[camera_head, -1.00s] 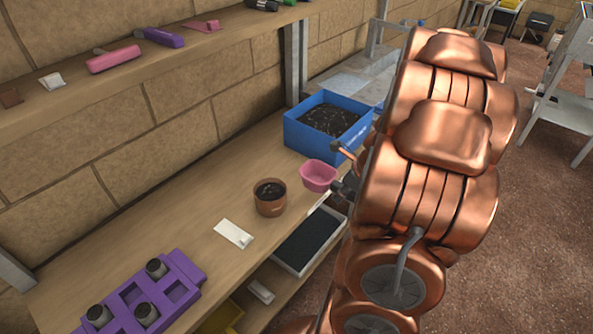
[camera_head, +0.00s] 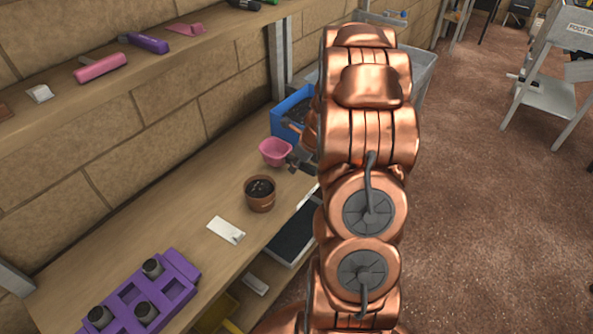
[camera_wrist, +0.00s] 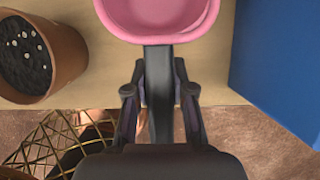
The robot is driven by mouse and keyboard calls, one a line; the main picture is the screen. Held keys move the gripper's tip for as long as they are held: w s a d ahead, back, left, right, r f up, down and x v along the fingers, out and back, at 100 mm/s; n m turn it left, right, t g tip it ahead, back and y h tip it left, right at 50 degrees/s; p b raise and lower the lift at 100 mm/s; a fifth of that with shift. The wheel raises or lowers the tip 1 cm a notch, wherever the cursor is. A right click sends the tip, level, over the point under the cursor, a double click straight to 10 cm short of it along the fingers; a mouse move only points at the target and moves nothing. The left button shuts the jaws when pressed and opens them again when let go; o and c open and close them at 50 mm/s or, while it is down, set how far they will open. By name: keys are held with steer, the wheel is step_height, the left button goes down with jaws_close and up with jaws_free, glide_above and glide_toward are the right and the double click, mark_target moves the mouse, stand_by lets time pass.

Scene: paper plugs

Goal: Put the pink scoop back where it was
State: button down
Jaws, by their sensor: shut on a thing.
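The pink scoop (camera_head: 275,151) has a rounded bowl and a dark handle. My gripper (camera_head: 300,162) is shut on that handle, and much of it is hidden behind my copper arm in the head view. In the wrist view, the scoop's bowl (camera_wrist: 158,18) is at the top edge, with the handle running down between my gripper's fingers (camera_wrist: 158,92). The scoop is held over the bench, between the brown pot and the blue bin. The bowl looks empty in the head view.
A brown pot (camera_head: 260,207) with dark soil stands on the wooden bench (camera_head: 180,240). The blue bin (camera_head: 283,121) is behind, partly hidden by my arm. A white label (camera_head: 226,229) and a purple tray (camera_head: 177,299) lie nearer. A shelf (camera_head: 60,110) above carries several tools.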

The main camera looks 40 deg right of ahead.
mark_target(297, 178)
steer(key=shift+w+f+p, duration=0.1)
steer(key=shift+f+p, duration=0.35)
steer(key=shift+f, duration=1.3)
steer(key=c, duration=1)
jaws_free()
steer(key=shift+f, duration=0.1)
